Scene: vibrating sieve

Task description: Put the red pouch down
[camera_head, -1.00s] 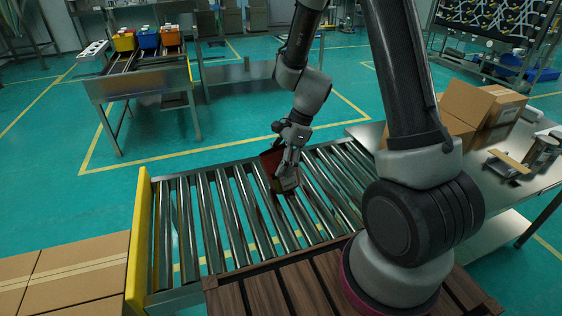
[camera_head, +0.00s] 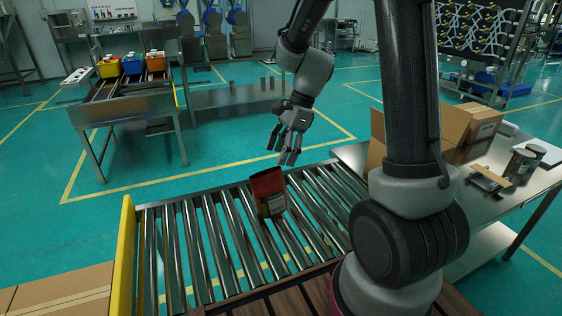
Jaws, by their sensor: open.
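The red pouch (camera_head: 268,188) stands roughly upright, a little tilted, on the metal roller conveyor (camera_head: 208,226). It has a red upper part and a darker lower part with a pale label. My gripper (camera_head: 287,157) is open and empty above the pouch, a little to its upper right in the picture. A gap shows between the fingertips and the pouch's top, so they look apart.
Bare rollers lie on both sides of the pouch. A yellow end plate (camera_head: 122,262) bounds the conveyor at left, with cardboard boxes (camera_head: 62,292) beyond it. A steel table (camera_head: 497,200) at right holds open cardboard boxes (camera_head: 462,132) and small items.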

